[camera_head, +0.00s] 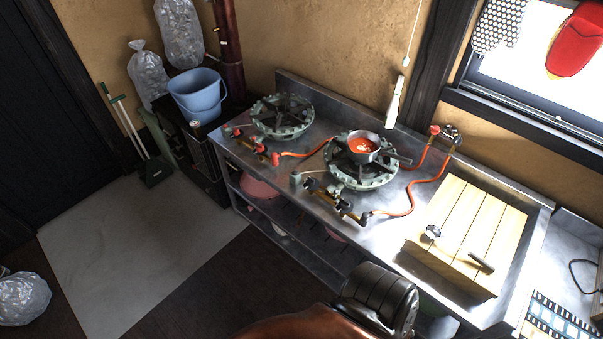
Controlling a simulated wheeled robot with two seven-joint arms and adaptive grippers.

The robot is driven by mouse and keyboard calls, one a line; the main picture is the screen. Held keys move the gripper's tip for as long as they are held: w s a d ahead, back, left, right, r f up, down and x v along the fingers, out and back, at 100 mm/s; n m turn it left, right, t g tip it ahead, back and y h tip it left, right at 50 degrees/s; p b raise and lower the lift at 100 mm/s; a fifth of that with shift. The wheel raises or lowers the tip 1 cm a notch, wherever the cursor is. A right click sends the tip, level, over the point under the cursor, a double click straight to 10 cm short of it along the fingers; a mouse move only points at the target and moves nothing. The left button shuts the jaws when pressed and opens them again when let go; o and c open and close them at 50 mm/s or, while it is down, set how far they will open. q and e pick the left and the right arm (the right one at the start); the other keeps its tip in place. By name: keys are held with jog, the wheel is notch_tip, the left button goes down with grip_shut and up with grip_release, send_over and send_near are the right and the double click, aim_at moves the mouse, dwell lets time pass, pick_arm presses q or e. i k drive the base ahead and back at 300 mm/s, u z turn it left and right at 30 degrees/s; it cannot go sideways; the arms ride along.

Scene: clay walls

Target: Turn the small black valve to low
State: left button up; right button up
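The near burner (362,168) is a round green-grey gas ring on the steel counter. A brass pipe (330,196) with dark valve handles runs along its front left side. One black valve handle (312,186) is at the pipe's left part, and another dark fitting (346,207) is toward its right end. They are too small to tell which is the small black valve or how its handle is set. A small pot (361,146) with red-orange contents sits on this burner.
A second burner (283,116) with red valve handles stands farther left. Orange hoses (405,208) cross the counter. A slatted wooden board (470,230) with small dark items lies at the right. A blue bucket (197,97) stands at the back left. Pale floor (140,255) is clear at the left.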

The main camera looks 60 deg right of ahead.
aim_at(311, 181)
jog(key=z, duration=0.4)
jog(key=i, duration=0.65)
jog(key=z, duration=0.65)
